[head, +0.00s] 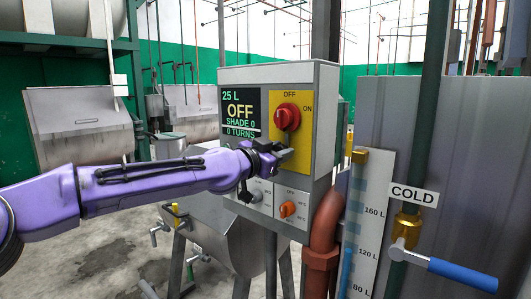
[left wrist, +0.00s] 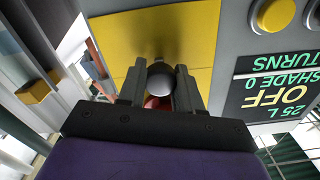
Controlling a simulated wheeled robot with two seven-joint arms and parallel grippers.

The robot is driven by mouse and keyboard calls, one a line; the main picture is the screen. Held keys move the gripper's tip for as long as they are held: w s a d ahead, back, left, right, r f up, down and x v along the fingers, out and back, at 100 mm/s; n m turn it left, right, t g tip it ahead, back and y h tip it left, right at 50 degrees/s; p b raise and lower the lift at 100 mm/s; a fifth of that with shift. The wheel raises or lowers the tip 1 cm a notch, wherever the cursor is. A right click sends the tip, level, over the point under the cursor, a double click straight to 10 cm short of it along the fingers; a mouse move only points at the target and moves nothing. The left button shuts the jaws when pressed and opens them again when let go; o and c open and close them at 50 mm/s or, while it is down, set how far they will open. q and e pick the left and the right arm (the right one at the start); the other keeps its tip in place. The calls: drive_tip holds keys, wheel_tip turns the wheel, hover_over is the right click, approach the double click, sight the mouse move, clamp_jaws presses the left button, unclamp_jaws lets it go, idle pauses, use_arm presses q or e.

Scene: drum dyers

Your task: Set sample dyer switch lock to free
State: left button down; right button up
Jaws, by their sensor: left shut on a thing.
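The sample dyer's grey control box (head: 322,110) faces me. Its display (head: 240,112) reads 25 L, OFF, SHADE 0, 0 TURNS. A red rotary switch (head: 287,117) sits on a yellow plate (head: 304,100) marked OFF and ON. My left gripper (head: 280,157) is at the lower part of this plate, just below the red switch. In the left wrist view, upside down, my left gripper (left wrist: 160,88) is shut on a round grey knob (left wrist: 160,82), which appears to be the switch lock. Its setting cannot be read. The right gripper is not in view.
A smaller orange switch (head: 287,209) is below on the box. A rust-coloured pipe (head: 323,235), a level gauge (head: 368,215) and a COLD valve with a blue handle (head: 462,275) stand at right. Metal dyer drums (head: 82,120) stand behind at left.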

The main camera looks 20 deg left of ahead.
use_arm(q)
drive_tip(key=shift+f, duration=0.35)
drive_tip(key=c, duration=0.8)
unclamp_jaws()
drive_tip(key=shift+o, duration=0.2)
drive_tip(key=shift+r, duration=0.1)
drive_tip(key=shift+s, duration=0.1)
drive_tip(key=v, duration=1)
drive_tip(key=shift+a+b, duration=0.2)
drive_tip(key=shift+b, duration=0.15)
drive_tip(key=shift+s, duration=0.1)
